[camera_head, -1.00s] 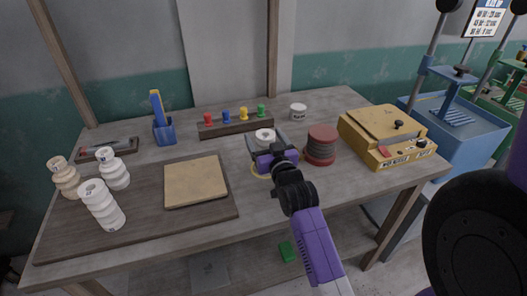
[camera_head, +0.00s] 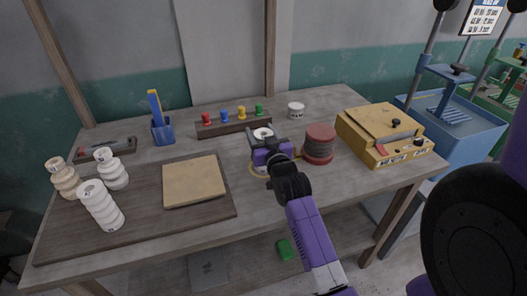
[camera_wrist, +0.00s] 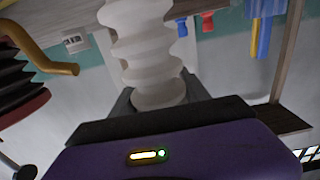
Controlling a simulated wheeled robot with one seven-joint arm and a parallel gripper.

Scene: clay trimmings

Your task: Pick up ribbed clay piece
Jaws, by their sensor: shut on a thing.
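My gripper (camera_head: 264,143) is over the table's middle, its jaws shut around a white ribbed clay piece (camera_head: 263,132). In the head view only the piece's round top with a hole shows between the jaws. In the wrist view the piece (camera_wrist: 145,50) rises from between the dark fingers (camera_wrist: 158,98), with its wavy ribs clear and its far end cut off by the frame. I cannot tell whether its base touches the table.
A dark board with a tan slab (camera_head: 193,182) lies left of my gripper. A rack of coloured knobs (camera_head: 233,123), a white cup (camera_head: 296,111) and a blue holder (camera_head: 162,131) stand behind.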

